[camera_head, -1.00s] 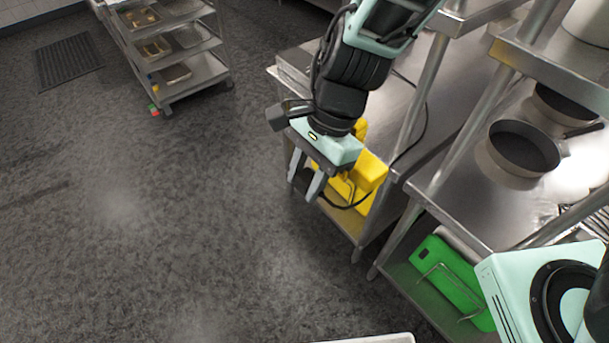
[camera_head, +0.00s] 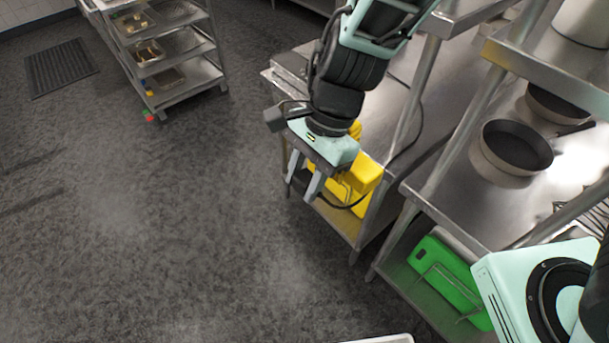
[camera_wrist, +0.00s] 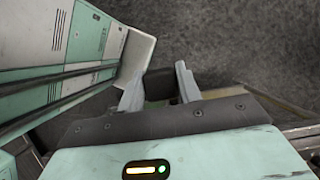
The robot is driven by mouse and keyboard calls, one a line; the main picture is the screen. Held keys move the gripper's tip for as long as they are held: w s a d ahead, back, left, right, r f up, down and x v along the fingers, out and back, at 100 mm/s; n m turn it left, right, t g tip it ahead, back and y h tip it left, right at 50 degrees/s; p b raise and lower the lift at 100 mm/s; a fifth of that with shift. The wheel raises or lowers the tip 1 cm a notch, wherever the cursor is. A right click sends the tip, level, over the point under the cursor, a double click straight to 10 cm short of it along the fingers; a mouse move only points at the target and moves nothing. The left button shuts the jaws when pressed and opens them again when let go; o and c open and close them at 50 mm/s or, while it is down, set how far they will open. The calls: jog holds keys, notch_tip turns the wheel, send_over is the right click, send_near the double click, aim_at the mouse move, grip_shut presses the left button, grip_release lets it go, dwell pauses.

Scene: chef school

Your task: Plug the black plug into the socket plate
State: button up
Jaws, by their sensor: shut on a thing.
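My gripper (camera_head: 300,193) hangs beside the end of the steel table, its fingers pointing down. It is shut on the black plug (camera_head: 302,182), which is mostly hidden by the fingers. In the wrist view the plug (camera_wrist: 158,86) shows as a dark block between the two grey fingers (camera_wrist: 160,88). A black cable (camera_head: 347,207) loops right from near the plug, then rises along the table leg to the tabletop. I cannot make out the socket plate in either view.
Yellow items (camera_head: 364,177) stand on the table's lower shelf, close behind my gripper. Steel tables with pans (camera_head: 517,147) and green boards (camera_head: 447,280) are at right. A tray cart (camera_head: 188,85) stands at the back.

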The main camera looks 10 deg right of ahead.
jog(key=shift+s+a, duration=0.1)
jog(key=shift+a, duration=0.05)
jog(key=shift+s+a, duration=0.5)
jog(key=shift+a, duration=0.2)
dwell(0.3)
